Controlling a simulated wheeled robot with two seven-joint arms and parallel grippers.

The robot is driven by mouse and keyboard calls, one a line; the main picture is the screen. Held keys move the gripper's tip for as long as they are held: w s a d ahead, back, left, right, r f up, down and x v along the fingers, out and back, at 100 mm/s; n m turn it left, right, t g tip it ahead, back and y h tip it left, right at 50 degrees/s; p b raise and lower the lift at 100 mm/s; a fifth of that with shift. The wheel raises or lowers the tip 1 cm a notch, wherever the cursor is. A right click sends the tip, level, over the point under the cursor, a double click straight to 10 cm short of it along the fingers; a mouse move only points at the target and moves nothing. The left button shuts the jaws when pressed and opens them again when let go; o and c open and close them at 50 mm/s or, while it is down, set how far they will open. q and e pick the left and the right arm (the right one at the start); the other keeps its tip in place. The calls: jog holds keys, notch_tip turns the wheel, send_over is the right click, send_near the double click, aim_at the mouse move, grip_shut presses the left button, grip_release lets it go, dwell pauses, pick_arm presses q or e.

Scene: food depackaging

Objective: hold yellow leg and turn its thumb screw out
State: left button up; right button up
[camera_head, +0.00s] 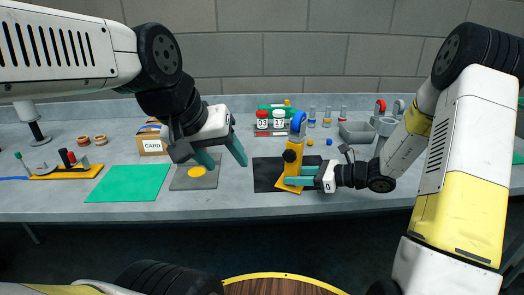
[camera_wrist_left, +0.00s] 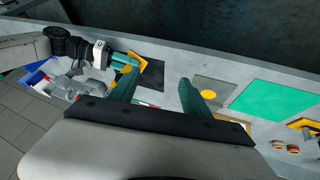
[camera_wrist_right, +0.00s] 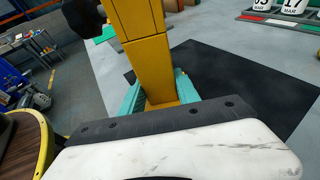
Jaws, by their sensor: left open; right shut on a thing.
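A dark, partly cut-off knob (camera_wrist_right: 84,18) beside the leg (camera_wrist_right: 150,70) shows in the right wrist view. My right gripper (camera_head: 300,180) is shut on the lower part of the leg, with teal fingers on either side. My left gripper (camera_head: 226,162) is open and empty, left of the leg and apart from it. It points down near the grey mat.
The grey mat (camera_head: 180,184) bears a yellow disc (camera_head: 197,172). A green mat (camera_head: 127,184) lies further left. A card box (camera_head: 152,142), red and white jars (camera_head: 262,120) and several small bottles stand behind. The table's front edge is clear.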

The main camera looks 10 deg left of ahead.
pick_arm(q)
jog(key=w+d+r+n+g+h, duration=0.1)
jog(key=w+r+n+g, duration=0.1)
jog(key=w+n, duration=0.45)
jog(key=n+g+y, duration=0.3)
jog(key=n+g, duration=0.1)
jog(key=n, duration=2.1)
send_near(288, 150)
jog(key=shift+n, duration=0.25)
jog(key=f, duration=1)
jog(key=shift+s+d+f, duration=0.15)
jog(key=shift+s+d, duration=0.05)
jog(key=shift+d, duration=0.15)
jog(key=shift+c, duration=0.5)
grip_shut()
jog(key=shift+h, duration=0.4)
